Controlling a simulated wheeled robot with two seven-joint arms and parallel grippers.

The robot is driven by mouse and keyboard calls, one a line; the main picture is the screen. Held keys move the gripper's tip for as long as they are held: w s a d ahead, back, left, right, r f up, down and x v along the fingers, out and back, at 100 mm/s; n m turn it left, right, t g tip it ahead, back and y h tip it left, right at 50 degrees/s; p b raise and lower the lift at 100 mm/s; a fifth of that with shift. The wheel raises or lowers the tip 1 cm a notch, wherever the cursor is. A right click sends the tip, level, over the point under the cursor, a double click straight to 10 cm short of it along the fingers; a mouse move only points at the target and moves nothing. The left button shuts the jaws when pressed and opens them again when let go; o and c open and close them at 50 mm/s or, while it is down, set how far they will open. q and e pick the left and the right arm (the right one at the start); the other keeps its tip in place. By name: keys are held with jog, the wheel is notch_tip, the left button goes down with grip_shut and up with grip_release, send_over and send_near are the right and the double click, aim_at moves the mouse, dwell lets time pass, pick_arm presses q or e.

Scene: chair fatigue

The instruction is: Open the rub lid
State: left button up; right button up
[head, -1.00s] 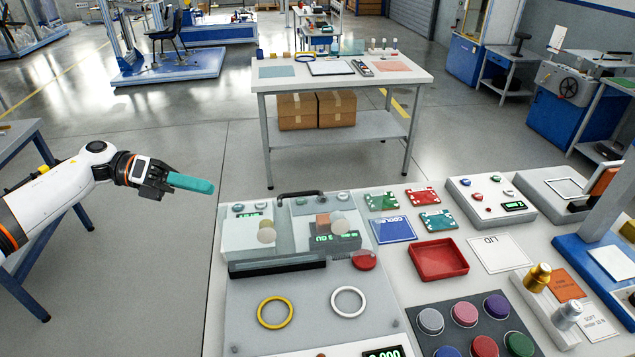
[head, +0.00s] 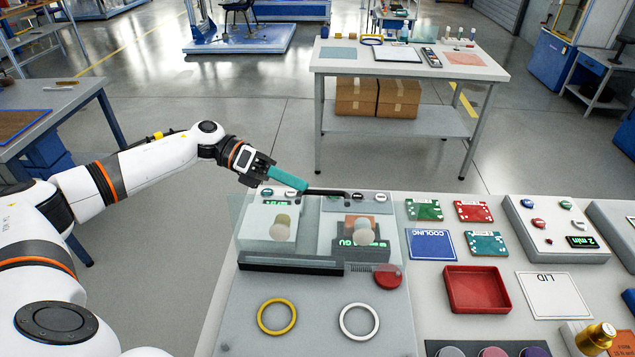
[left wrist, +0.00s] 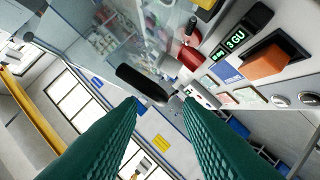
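The rub lid is a clear cover (head: 318,232) over the two rub stations at the back left of the near table, and it appears down. Its black handle (head: 328,192) runs along the far edge. My left gripper (head: 304,186) reaches in from the left with its teal fingers at the left end of this handle. In the left wrist view the two fingers (left wrist: 158,104) are apart with nothing between them. A dark bar, likely the handle (left wrist: 142,84), lies just beyond the tips; I cannot tell whether they touch it. My right gripper is out of view.
A yellow ring (head: 277,332) and a white ring (head: 344,319) lie in front of the stations. A red button (head: 388,277), a red tray (head: 476,304) and several cards are to the right. Open floor lies left of the table.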

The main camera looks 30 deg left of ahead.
aim_at(317, 192)
pick_arm(q)
jog(key=p+x, duration=0.1)
jog(key=x, duration=0.3)
jog(key=shift+w+d+r, duration=0.1)
jog(key=shift+w, duration=0.05)
jog(key=shift+d+f+p, duration=0.3)
jog(key=shift+d+p, duration=0.05)
jog(key=shift+d, duration=0.1)
grip_shut()
